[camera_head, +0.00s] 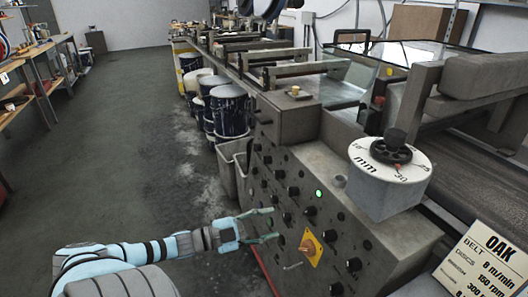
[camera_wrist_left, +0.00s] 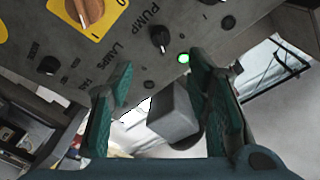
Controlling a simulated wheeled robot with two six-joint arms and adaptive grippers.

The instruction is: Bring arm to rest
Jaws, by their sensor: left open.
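My left arm comes in from the lower left in the head view. Its gripper (camera_head: 268,225) is open and empty, with its fingers pointing at the control panel (camera_head: 330,238) of the conveyor machine. In the left wrist view the two green fingers (camera_wrist_left: 165,100) stand apart, with the panel behind and above them. A yellow plate with an orange knob (camera_head: 310,247) is just right of the gripper; it also shows at the top left of the left wrist view (camera_wrist_left: 88,10). I cannot tell whether the fingers touch the panel. My right gripper is not in view.
A green lamp (camera_head: 319,193) is lit on the panel. A round dial with a black handwheel (camera_head: 391,150) stands on the machine. An OAK sign (camera_head: 487,265) is at the lower right. Blue drums (camera_head: 229,110) line the machine's left side. The floor (camera_head: 120,150) left of it is clear.

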